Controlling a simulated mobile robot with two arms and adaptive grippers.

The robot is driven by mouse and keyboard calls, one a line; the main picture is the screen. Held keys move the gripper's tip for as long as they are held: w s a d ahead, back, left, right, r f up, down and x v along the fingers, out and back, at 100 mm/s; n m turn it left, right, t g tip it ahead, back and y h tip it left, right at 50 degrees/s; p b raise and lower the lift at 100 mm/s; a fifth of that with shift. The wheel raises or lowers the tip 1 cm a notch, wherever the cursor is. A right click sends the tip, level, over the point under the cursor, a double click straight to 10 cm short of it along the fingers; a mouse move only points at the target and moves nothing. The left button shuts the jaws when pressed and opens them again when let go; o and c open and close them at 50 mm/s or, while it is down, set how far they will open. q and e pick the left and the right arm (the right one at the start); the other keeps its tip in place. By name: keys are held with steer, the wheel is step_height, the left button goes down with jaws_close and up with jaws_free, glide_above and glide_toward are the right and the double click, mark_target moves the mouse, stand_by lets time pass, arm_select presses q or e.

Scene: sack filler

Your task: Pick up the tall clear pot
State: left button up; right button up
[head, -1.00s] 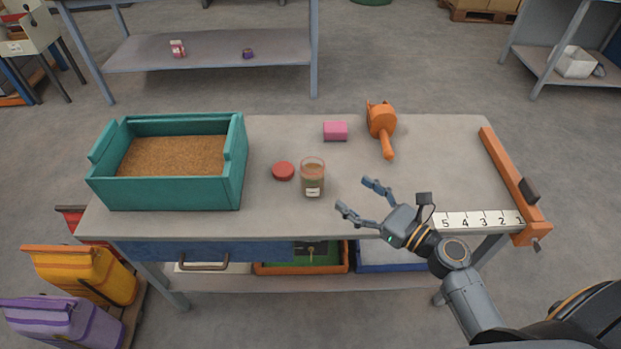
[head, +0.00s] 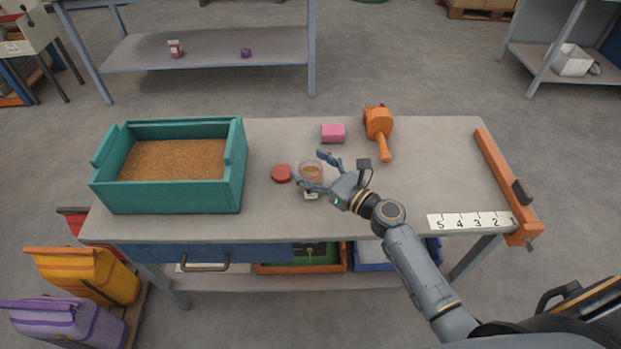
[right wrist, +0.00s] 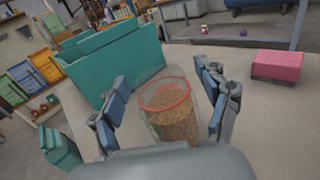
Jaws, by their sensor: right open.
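The tall clear pot (head: 311,170) stands upright on the workbench, with brown grain showing through its wall. In the right wrist view the pot (right wrist: 168,115) has a reddish rim and sits between my open fingers. My right gripper (head: 311,172) is open around the pot, one finger on each side. In the right wrist view the gripper (right wrist: 165,100) shows a gap between the pot and each finger. In the head view the fingers partly hide the pot. My left gripper is not in view.
A teal bin (head: 165,198) of grain stands at the bench's left. A red lid (head: 281,173) lies just left of the pot. A pink block (head: 333,133) and an orange scoop (head: 379,124) lie behind. An orange bar (head: 505,185) edges the right side.

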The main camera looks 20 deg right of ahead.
steer(key=shift+w+a, duration=0.1)
steer(key=shift+w, duration=0.05)
jaws_close()
steer(key=shift+r, duration=0.1)
steer(key=shift+r+p, duration=0.3)
steer(key=shift+r, duration=0.3)
steer(key=s+a+r+p, duration=0.1)
steer(key=s+r+p, duration=0.5)
steer(key=s+r, duration=0.5)
steer(key=s, duration=0.3)
steer(key=shift+a+r, duration=0.35)
steer(key=shift+a, duration=0.05)
